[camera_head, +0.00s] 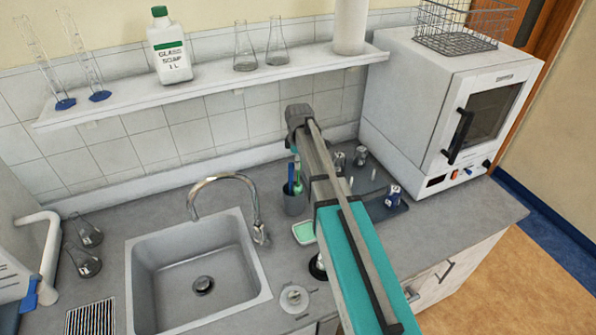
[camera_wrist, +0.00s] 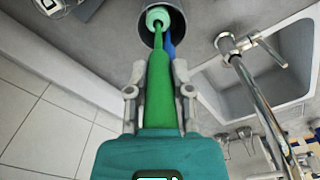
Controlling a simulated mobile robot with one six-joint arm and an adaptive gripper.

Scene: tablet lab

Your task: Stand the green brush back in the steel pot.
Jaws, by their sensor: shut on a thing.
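The steel pot (camera_head: 293,207) stands on the counter right of the sink, and its rim shows at the top of the wrist view (camera_wrist: 183,38). A blue brush (camera_head: 291,176) stands in it; part of its blue handle shows in the wrist view (camera_wrist: 170,48). My gripper (camera_wrist: 158,92) is shut on the green brush's handle (camera_wrist: 159,88). The brush's pale green head (camera_wrist: 157,17) points away from me and overlaps the pot's mouth. I cannot tell how deep it is. In the head view, the green brush (camera_head: 298,186) shows at the pot's rim; my arm hides the gripper.
The sink (camera_head: 165,300) with its curved tap (camera_head: 222,180) is left of the pot. A green-lined dish (camera_head: 304,232) is in front of it. A dark tray (camera_head: 388,208) lies to the right, before the white oven (camera_head: 410,110). A shelf (camera_head: 215,87) runs above.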

